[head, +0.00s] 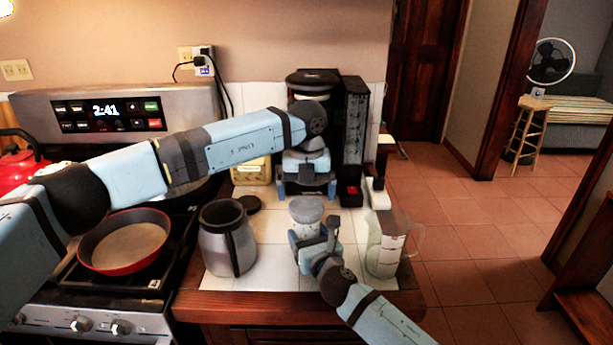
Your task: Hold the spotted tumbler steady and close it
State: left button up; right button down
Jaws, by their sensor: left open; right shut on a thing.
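The spotted tumbler (307,213), a pale grey speckled cylinder, stands upright on the white tiled counter in the middle of the head view. My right gripper (313,238) is shut on it from the front, with fingers at its sides, hiding its lower part. My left gripper (306,191) is open and empty, pointing down just behind and above the tumbler's top, in front of the coffee maker. The tumbler's top looks flat and grey; I cannot tell whether a lid is on it. A dark round disc (248,204), possibly a lid, lies on the counter to the left.
A grey jug with a dark handle (228,238) stands left of the tumbler, and a clear measuring jug (386,243) stands right. A black coffee maker (354,130) is behind. A red pan (124,241) sits on the stove. Clear tiles lie between the grey jug and tumbler.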

aim_at(306, 205)
pick_arm(q)
jog(key=shift+f, duration=1.6)
jog(key=c, duration=0.9)
jog(key=m, duration=0.6)
jog(key=shift+m, duration=0.3)
jog(key=m, duration=0.5)
jog(key=o, duration=0.9)
jog(key=shift+r, duration=0.1)
